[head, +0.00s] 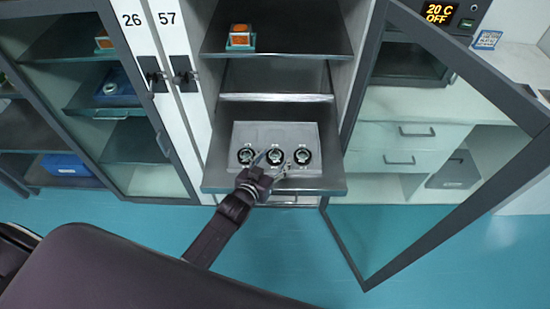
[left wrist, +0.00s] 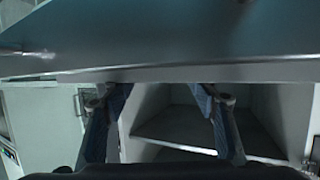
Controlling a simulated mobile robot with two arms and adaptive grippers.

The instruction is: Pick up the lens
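Three round lenses in black mounts sit in a row on a light grey block (head: 285,132) on the pulled-out cabinet shelf: a left lens (head: 246,155), a middle lens (head: 275,156) and a right lens (head: 302,155). My left gripper (head: 270,162) reaches in from the front and shows over the front of the block, close to the middle lens. Whether it touches anything is unclear. In the left wrist view its two fingers (left wrist: 160,98) are spread apart with nothing between them. No lens shows in that view. My right gripper is not in view.
The shelf's edge (left wrist: 170,74) crosses the left wrist view just beyond the fingers. Another shelf (head: 275,80) lies above the block, and a higher one holds an orange item (head: 240,36). An open glass door (head: 440,150) stands at the right.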

